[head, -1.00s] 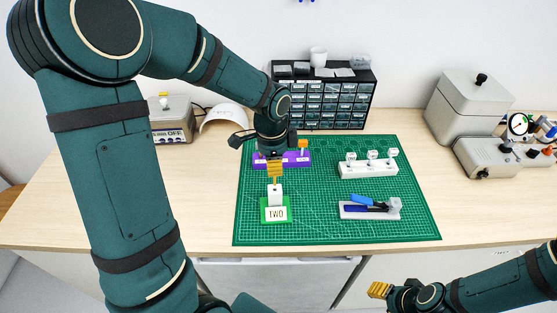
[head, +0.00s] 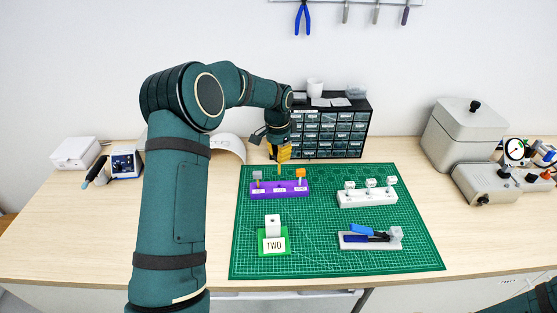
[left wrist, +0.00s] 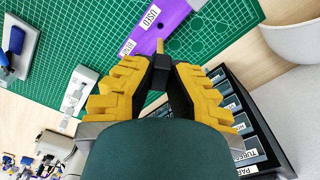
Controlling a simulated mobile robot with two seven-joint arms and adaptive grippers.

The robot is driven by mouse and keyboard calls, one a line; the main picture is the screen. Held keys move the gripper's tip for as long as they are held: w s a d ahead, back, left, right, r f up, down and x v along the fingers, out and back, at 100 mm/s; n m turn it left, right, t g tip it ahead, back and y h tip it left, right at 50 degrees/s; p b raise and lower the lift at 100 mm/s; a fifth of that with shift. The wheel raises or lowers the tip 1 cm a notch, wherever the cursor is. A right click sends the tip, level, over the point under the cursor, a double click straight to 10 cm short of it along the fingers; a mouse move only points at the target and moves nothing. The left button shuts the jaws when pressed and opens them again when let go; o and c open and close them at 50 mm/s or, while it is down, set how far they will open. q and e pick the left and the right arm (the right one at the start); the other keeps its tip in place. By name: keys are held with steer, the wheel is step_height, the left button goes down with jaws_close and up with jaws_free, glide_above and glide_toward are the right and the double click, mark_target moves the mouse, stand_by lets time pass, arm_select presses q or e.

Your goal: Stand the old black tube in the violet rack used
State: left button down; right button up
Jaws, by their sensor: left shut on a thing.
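The violet rack (head: 290,190) lies on the green mat with a grey-topped piece (head: 257,176) at its left end and an orange-topped piece (head: 300,174) at its right end. No piece stands at its middle label. In the left wrist view the rack (left wrist: 172,18) shows a label reading USED. My left gripper (head: 279,152) is shut on the old black tube, above and behind the rack. The tube's black top (left wrist: 160,72) sits between the fingers in the left wrist view. Its thin tan stem (head: 279,168) points down, apart from the rack. My right gripper is out of view.
A white block (head: 272,226) on a green base labelled TWO stands at front left. A white rack (head: 367,198) with several white-topped pieces and a grey holder (head: 370,240) with blue parts are at right. A drawer cabinet (head: 335,130) stands close behind my left gripper.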

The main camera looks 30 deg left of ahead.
mark_target(279, 173)
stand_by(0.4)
arm_select(q)
steer(key=shift+f+b, duration=1.1)
steer(key=shift+f, duration=1.15)
steer(key=shift+f+b, duration=0.9)
steer(key=shift+f, duration=0.7)
steer(key=c, duration=1)
jaws_free()
steer(key=r, duration=1.2)
steer(key=shift+s+a, duration=0.1)
steer(key=shift+s, duration=0.1)
